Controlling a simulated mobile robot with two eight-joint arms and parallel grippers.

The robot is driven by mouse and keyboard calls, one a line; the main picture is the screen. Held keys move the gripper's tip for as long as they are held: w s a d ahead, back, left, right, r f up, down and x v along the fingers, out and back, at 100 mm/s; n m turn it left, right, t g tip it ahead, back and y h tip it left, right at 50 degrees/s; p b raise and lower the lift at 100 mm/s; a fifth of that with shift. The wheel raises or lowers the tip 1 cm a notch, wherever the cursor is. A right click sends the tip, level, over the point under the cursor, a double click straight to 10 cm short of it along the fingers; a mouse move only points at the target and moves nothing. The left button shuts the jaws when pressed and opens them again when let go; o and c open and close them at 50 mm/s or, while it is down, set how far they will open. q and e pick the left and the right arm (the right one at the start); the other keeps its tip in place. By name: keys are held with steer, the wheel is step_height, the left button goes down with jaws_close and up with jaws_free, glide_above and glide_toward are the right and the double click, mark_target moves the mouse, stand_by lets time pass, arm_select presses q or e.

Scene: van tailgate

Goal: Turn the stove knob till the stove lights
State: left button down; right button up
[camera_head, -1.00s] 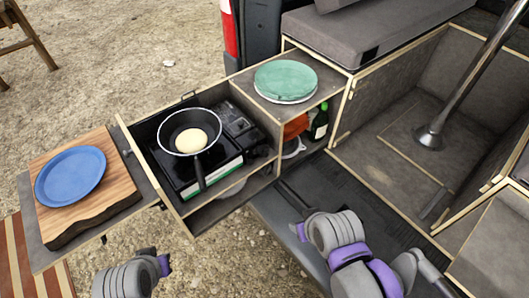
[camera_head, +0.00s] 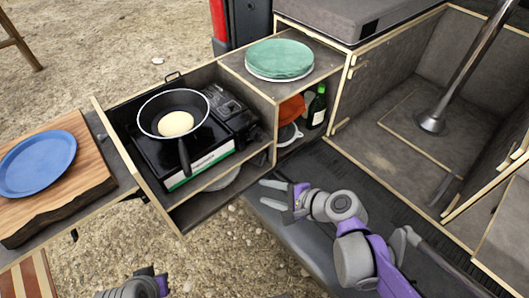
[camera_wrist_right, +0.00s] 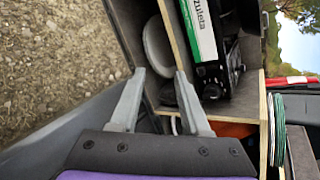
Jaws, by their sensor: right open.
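The black camping stove (camera_head: 206,161) sits in the pulled-out wooden drawer. A black pan (camera_head: 152,129) with an egg-like round (camera_head: 176,123) is on its burner. The stove's front label also shows in the right wrist view (camera_wrist_right: 201,31). My right gripper (camera_head: 268,194) is open and empty, right of and below the stove, in front of the drawer side. In the wrist view its fingers (camera_wrist_right: 160,75) point toward the shelf under the stove. My left arm (camera_head: 140,287) shows only in part at the bottom edge; its fingers are hidden.
A blue plate (camera_head: 37,164) lies on a wooden board (camera_head: 75,187) at left. Green plates (camera_head: 280,58) sit on the top shelf. A green bottle (camera_head: 316,108) and an orange item (camera_head: 291,109) stand below it. Wooden drawer walls (camera_head: 130,160) surround the stove.

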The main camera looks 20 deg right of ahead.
steer(key=w+d+f+m+t+b, duration=0.2)
steer(key=w+d+m+t+b, duration=0.25)
steer(key=m, duration=0.25)
steer(key=m+t+b, duration=0.2)
steer(key=m+t, duration=0.1)
steer(key=m, duration=0.4)
glide_toward(262, 138)
arm_select(q)
step_height(262, 138, down, 10)
steer(key=shift+w+f+b, duration=0.15)
steer(key=shift+w+b, duration=0.15)
steer(key=shift+b, duration=0.1)
arm_select(e)
steer(key=x, duration=0.8)
steer(key=shift+a, duration=0.15)
steer(key=shift+c, duration=0.3)
jaws_close()
